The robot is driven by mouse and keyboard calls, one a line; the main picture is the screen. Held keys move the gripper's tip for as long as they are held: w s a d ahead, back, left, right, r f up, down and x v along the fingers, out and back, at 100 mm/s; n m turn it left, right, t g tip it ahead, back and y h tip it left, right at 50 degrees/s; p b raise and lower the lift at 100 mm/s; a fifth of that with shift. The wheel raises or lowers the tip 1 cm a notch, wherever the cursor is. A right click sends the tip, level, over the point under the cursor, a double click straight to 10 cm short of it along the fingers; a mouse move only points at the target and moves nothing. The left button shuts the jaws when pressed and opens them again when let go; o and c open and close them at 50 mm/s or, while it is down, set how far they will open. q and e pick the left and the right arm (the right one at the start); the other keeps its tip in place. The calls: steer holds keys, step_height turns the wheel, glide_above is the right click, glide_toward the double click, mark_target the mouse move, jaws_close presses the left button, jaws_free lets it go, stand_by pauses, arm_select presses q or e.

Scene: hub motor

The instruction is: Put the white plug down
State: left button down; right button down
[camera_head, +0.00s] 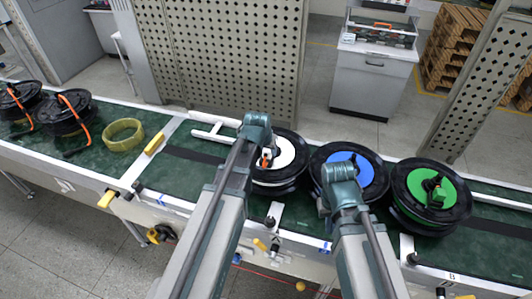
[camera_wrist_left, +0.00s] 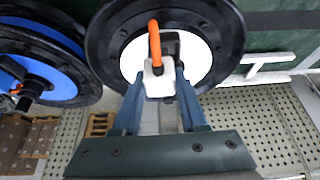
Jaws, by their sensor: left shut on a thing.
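The white plug (camera_wrist_left: 158,82), with an orange cable end (camera_wrist_left: 154,45), is between the fingers of my left gripper (camera_wrist_left: 159,92) in the left wrist view. The gripper is shut on it, over the white-faced black reel (camera_wrist_left: 228,35). In the head view the left gripper (camera_head: 264,160) reaches over the white-faced reel (camera_head: 290,155), and the plug is mostly hidden by the gripper. Whether the plug touches the reel, I cannot tell. My right gripper (camera_head: 338,185) is in front of the blue-faced reel (camera_head: 365,170); its fingers are hidden.
A green-faced reel (camera_head: 415,185) stands at the right. On the left of the green conveyor (camera_head: 185,160) are a yellow ring (camera_head: 123,135) and black reels (camera_head: 68,112) with orange cables. A white bracket (camera_head: 212,131) lies behind. Perforated panels (camera_head: 215,60) stand along the back.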

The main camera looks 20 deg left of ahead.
mark_target(267, 154)
arm_select(q)
steer(key=shift+w+a+f+b, duration=0.25)
steer(key=shift+w+f, duration=0.1)
steer(key=shift+w, duration=0.25)
steer(key=shift+w+a+f+b, duration=0.2)
steer(key=shift+w+f+b, duration=0.1)
steer(key=shift+w, duration=0.3)
step_height(267, 154, down, 3)
steer(key=shift+s+r+b, duration=0.1)
steer(key=shift+r+b, duration=0.1)
steer(key=shift+b, duration=1.05)
steer(key=shift+d, duration=0.1)
steer(key=shift+f, duration=0.1)
